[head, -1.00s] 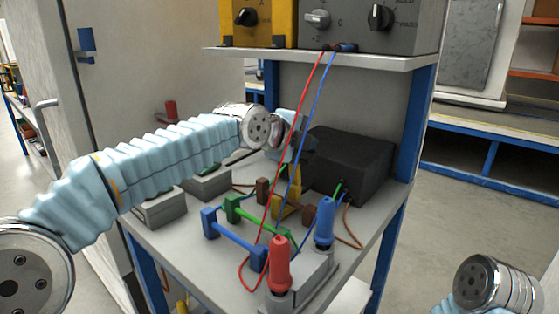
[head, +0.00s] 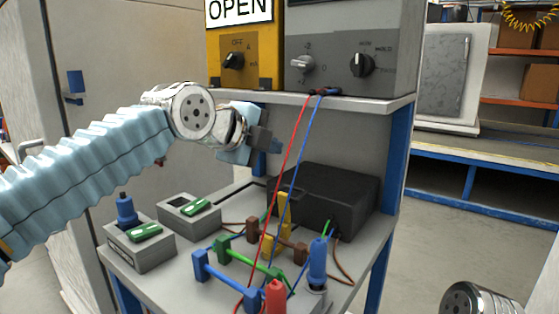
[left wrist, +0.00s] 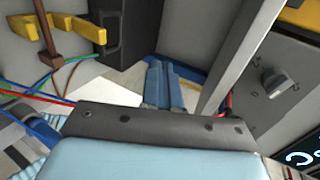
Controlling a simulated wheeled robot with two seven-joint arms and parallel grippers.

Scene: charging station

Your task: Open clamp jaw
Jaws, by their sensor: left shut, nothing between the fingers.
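My left gripper (head: 262,146) is raised above the lower shelf, in front of the rear blue post. In the left wrist view its pale blue fingers (left wrist: 165,85) are together and empty. Which part is the clamp jaw is unclear. A blue handle-shaped piece (head: 318,262) stands upright at the shelf's right front, and a red one (head: 275,297) stands beside it, cut off by the picture's edge. Blue (head: 228,279), green (head: 248,262), brown (head: 280,243) and yellow (head: 284,203) bracket-like pieces lie behind them, apart from my gripper. My right gripper is outside the picture.
A black box (head: 325,200) sits at the shelf's back. Two grey boxes with green tops (head: 139,243) (head: 189,213) are at its left. Red (head: 291,160) and blue (head: 303,160) cables hang from the upper shelf (head: 345,103), where grey knob panels (head: 335,62) stand.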

